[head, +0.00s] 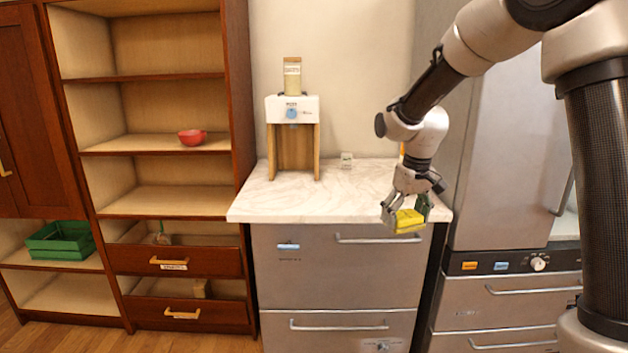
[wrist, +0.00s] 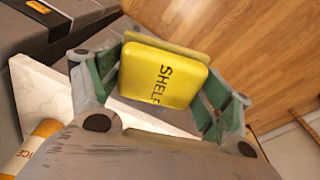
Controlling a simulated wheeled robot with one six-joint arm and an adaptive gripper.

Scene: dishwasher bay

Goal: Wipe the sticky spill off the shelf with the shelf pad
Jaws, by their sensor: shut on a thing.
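My gripper (head: 405,212) is shut on the yellow shelf pad (head: 410,221) and holds it at the front right edge of the marble counter. In the wrist view the shelf pad (wrist: 163,76) lies between the green-lined fingers, with the printed word "SHELF" facing the camera. The open shelf unit (head: 150,143) stands at the left. I cannot make out a sticky spill on its boards in these frames.
A red bowl (head: 192,137) sits on a middle shelf. A green crate (head: 60,241) is low at far left. A dispenser (head: 292,108) stands on the marble counter (head: 250,204). An orange-labelled container (wrist: 36,146) shows beside my gripper. Wooden floor lies in front.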

